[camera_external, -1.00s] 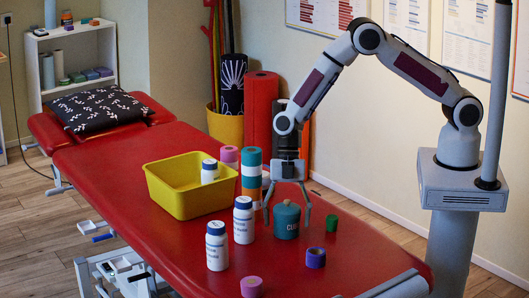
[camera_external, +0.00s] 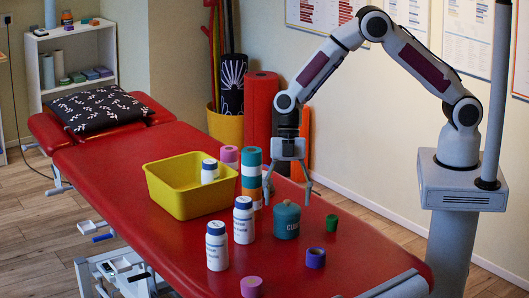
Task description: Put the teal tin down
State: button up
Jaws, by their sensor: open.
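The teal tin (camera_external: 286,222) stands upright on the red treatment table (camera_external: 190,265), right of the middle. Its lid with a small knob is uncovered, and dark lettering shows on its side. My gripper (camera_external: 289,200) is open and empty above the tin. Its fingers are spread wide, with the tips around the height of the lid or higher. The tin looks free of the fingers.
A yellow bin (camera_external: 185,205) holding a white bottle (camera_external: 209,171) stands to the left. Two white bottles (camera_external: 243,220) (camera_external: 217,245) stand left of the tin. Stacked rolls (camera_external: 251,185) stand behind it. Green (camera_external: 331,223), purple (camera_external: 315,258) and pink (camera_external: 251,287) rolls lie near it.

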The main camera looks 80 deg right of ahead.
jog(key=v, duration=0.6)
jog(key=shift+d+r, duration=0.1)
jog(key=shift+r, duration=0.05)
dwell(0.7)
jog(key=s+d+r+m+t+h, duration=0.1)
jog(key=s+d+r+m+t, duration=0.1)
jog(key=s+d+r+m, duration=0.5)
jog(key=s+d+r+m+t+h, duration=0.1)
jog(key=s+d+r+m, duration=0.3)
jog(key=r, duration=0.8)
jog(key=s+d+r+m+t+h, duration=0.1)
jog(key=s+d+r+m, duration=0.1)
jog(key=s, duration=0.7)
jog(key=s+d+r+m+t+h, duration=0.1)
jog(key=s+d+m, duration=0.4)
jog(key=s, duration=0.5)
jog(key=shift+d+r+m+t, duration=0.35)
jog(key=shift+m+t, duration=0.25)
